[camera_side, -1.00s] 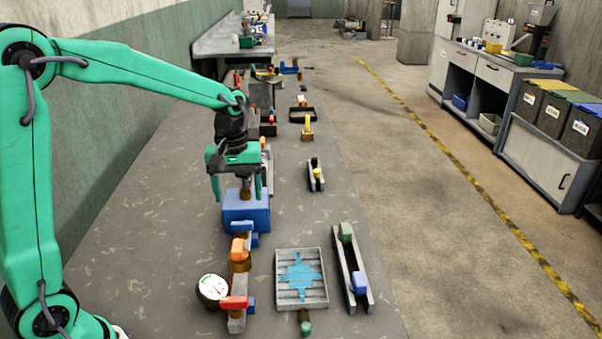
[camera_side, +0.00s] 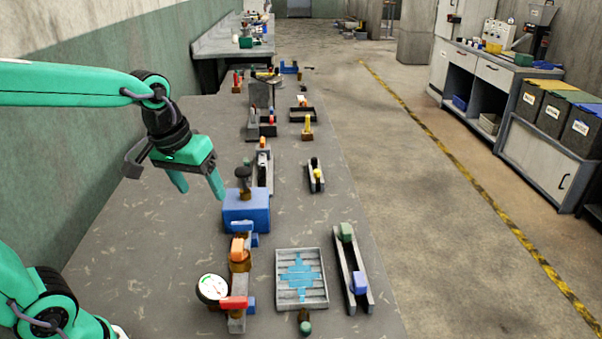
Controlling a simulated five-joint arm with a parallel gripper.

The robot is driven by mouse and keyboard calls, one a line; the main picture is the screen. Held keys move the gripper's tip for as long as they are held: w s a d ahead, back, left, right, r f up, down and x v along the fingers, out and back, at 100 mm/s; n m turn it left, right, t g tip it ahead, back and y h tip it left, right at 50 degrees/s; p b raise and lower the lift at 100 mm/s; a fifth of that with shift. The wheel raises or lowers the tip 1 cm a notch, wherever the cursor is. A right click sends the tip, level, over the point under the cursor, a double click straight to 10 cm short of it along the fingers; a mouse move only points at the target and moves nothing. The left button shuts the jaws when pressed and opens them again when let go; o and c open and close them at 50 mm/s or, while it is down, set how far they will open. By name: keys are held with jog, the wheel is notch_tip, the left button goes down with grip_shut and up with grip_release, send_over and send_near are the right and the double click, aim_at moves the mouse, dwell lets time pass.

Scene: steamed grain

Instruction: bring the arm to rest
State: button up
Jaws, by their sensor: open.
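My gripper (camera_side: 199,189) is open and empty, hanging tilted above the left part of the grey bench (camera_side: 130,240). Its fingers point down and to the right. In the picture its right fingertip is just left of a blue block (camera_side: 246,211) with a dark knob (camera_side: 243,174) on top. I cannot tell the exact gap. My green arm reaches in from the left edge, away from the row of fittings.
Below the blue block stand a white gauge (camera_side: 212,288), an orange handle (camera_side: 240,247) and a red handle (camera_side: 233,302). A grey tray (camera_side: 315,299) and a channel (camera_side: 347,262) lie to the right. The left bench is clear.

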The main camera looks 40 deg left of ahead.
jog(key=s+d+m+t, duration=0.1)
jog(key=s+m, duration=0.3)
jog(key=s, duration=0.4)
jog(key=shift+r+t, duration=0.25)
jog(key=shift+t, duration=0.45)
dwell(0.3)
